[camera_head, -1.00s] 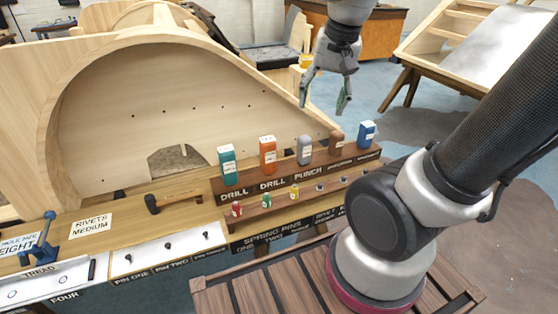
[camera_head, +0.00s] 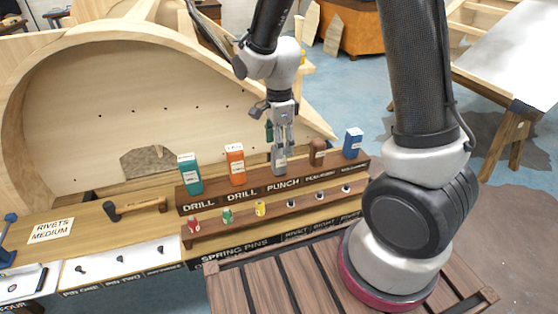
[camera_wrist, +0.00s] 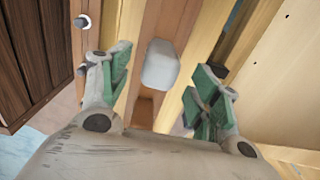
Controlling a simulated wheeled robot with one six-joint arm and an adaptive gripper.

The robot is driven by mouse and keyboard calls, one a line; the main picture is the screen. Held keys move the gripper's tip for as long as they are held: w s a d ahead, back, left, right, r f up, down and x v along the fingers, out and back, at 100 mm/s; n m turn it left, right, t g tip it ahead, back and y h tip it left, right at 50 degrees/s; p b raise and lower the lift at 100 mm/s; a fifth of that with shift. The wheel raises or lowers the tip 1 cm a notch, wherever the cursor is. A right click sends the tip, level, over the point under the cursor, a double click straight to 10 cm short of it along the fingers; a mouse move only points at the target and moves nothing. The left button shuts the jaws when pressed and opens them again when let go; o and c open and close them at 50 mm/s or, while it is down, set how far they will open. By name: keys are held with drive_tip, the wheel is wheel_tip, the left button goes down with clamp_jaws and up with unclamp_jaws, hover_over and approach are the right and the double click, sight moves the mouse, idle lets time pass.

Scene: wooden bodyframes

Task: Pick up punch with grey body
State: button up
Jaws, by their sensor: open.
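The punch with the grey body (camera_head: 279,163) stands upright in the rack above the PUNCH label, between an orange drill and a brown tool. My gripper (camera_head: 282,140) is directly above it, pointing down, and hides its upper part. In the wrist view the grey top of the punch (camera_wrist: 160,65) lies between the two green-padded fingers. My gripper (camera_wrist: 160,85) is open, with a gap on each side of the punch. I cannot tell exactly how far down the fingers reach beside it.
On the dark rack (camera_head: 215,202) stand a teal drill (camera_head: 190,174), the orange drill (camera_head: 235,165), the brown tool (camera_head: 317,153) and a blue tool (camera_head: 352,143). Several small coloured pins stand on the lower step. A hammer (camera_head: 138,208) lies to the left. A wooden frame rises behind.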

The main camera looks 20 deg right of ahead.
drive_tip(key=shift+f, duration=0.9)
drive_tip(key=shift+a+r, duration=0.1)
drive_tip(key=c, duration=1.3)
